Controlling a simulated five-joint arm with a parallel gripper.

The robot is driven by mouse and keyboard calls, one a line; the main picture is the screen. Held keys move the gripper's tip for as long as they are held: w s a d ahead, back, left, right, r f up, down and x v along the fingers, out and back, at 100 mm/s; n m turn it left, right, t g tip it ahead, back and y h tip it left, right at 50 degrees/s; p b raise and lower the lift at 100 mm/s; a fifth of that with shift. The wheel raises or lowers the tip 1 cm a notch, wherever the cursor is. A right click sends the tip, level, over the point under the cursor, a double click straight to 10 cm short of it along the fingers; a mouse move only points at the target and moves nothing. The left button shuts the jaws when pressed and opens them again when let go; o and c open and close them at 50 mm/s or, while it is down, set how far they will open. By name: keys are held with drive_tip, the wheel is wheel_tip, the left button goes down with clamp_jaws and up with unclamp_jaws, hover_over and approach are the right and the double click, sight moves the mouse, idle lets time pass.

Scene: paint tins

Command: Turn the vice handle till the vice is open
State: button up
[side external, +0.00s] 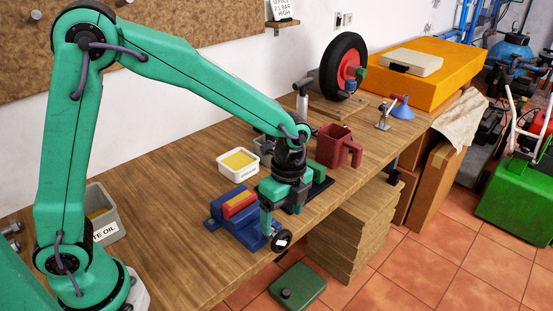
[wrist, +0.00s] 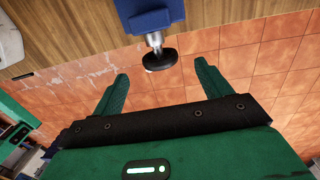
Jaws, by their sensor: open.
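In the wrist view the vice (wrist: 148,17) is at the top, with a metal screw leading to the handle (wrist: 160,61). My gripper (side external: 282,214) is open and empty, pointing down near the handle. In the wrist view my gripper (wrist: 160,72) has a finger on either side of the handle, apparently touching neither.
A white tub of yellow stuff (side external: 238,164) stands behind the vice. A dark red jug (side external: 336,146) stands right of my gripper. A grey bin (side external: 104,217) is at the left.

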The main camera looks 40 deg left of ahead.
sight(282, 231)
drive_tip(key=shift+w+f+g+y, duration=0.2)
drive_tip(key=shift+w+g+y, duration=0.1)
drive_tip(key=shift+w+g, duration=0.3)
drive_tip(key=shift+s, duration=0.15)
drive_tip(key=shift+s+f, duration=0.3)
drive_tip(key=shift+f, duration=0.95)
drive_tip(key=shift+s+f, duration=0.25)
drive_tip(key=shift+f, duration=1.05)
drive_tip(key=shift+s+f, duration=0.3)
drive_tip(key=shift+f, duration=0.95)
drive_tip(key=c, duration=1)
